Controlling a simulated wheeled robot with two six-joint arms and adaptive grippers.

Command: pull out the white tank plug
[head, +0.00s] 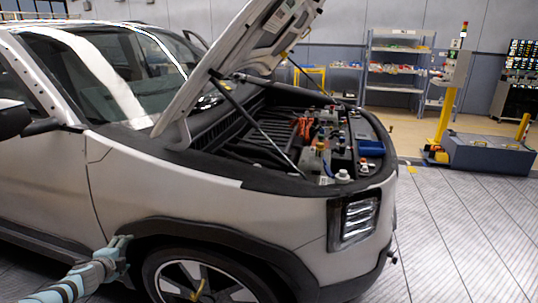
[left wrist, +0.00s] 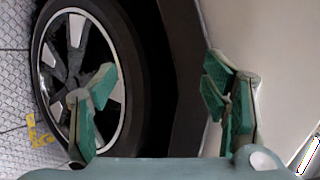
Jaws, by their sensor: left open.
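A small white cap (head: 343,176), which looks like the white tank plug, sits at the near front edge of the open engine bay (head: 262,178). It is small in the head view, and I cannot tell how it is seated. My left gripper (head: 122,252) is low beside the car's front wheel arch, well below and left of the cap. In the left wrist view the left gripper (left wrist: 160,82) has its green fingers wide apart with nothing between them. The cap is not in the left wrist view. My right gripper is not in view.
The raised hood (head: 240,55) and its thin strut (head: 262,125) stand over the bay. The white fender (head: 290,215) and front wheel (head: 205,282) are close to my left arm. A shelf rack (head: 397,68) and yellow post (head: 446,115) stand behind.

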